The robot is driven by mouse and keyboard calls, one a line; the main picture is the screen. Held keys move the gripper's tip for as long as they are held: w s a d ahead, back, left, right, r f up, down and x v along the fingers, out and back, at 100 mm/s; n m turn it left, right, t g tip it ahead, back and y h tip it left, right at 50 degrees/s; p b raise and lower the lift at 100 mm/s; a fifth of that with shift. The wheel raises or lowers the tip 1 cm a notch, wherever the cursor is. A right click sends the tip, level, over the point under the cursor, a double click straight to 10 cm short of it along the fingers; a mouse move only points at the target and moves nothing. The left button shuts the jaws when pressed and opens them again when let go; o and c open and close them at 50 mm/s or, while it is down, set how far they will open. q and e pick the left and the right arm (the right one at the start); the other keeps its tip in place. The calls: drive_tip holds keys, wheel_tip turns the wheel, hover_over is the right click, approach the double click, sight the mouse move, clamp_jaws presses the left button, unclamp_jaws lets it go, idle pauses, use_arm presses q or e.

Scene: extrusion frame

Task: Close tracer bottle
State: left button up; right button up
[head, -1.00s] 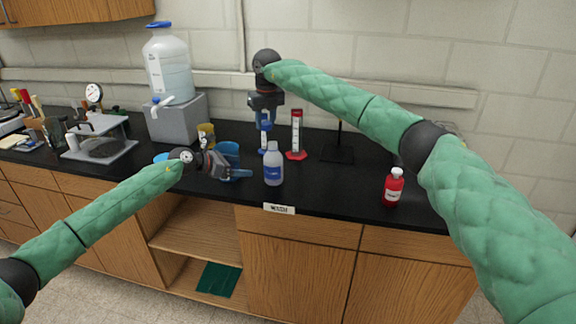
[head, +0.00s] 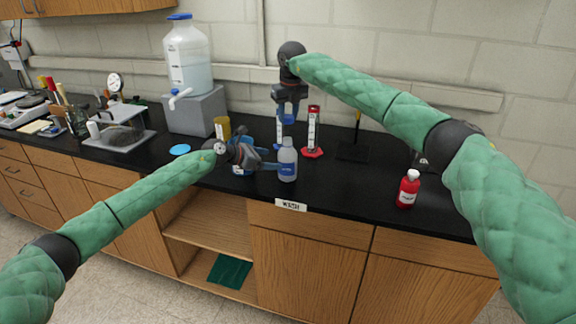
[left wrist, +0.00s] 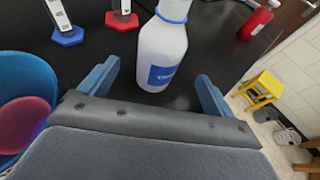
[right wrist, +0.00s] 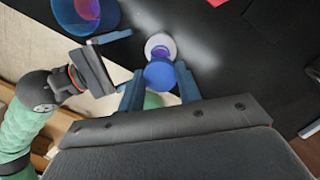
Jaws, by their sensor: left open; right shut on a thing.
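The tracer bottle (head: 287,165), translucent white with a blue label and a blue band at its neck, stands upright near the counter's front edge. In the left wrist view the bottle (left wrist: 162,50) stands just beyond and between the spread fingers of my open left gripper (head: 268,164); its top is cut off. My right gripper (head: 288,112) is above and behind the bottle, pointing down. In the right wrist view it is shut on a round blue cap (right wrist: 160,75), apparently apart from the bottle. The bottle's top (right wrist: 160,45) shows just beyond the cap.
A blue cup (head: 240,146) is behind my left gripper, with a yellow mug (head: 222,127) farther back. A red-based cylinder (head: 313,135) stands behind the bottle. A red bottle (head: 409,188) is to the right. A large jug (head: 187,60) sits on a grey block.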

sight(287, 161)
use_arm(q)
drive_tip(key=x, duration=0.8)
drive_tip(key=shift+w+d+f, duration=0.1)
drive_tip(key=shift+w, duration=0.05)
use_arm(e)
drive_tip(key=shift+a, duration=0.15)
use_arm(q)
drive_tip(key=c, duration=1.5)
use_arm(e)
drive_tip(key=shift+f, duration=2.45)
drive_tip(key=shift+f, duration=0.1)
drive_tip(key=shift+f, duration=0.8)
drive_tip(key=shift+f, duration=0.5)
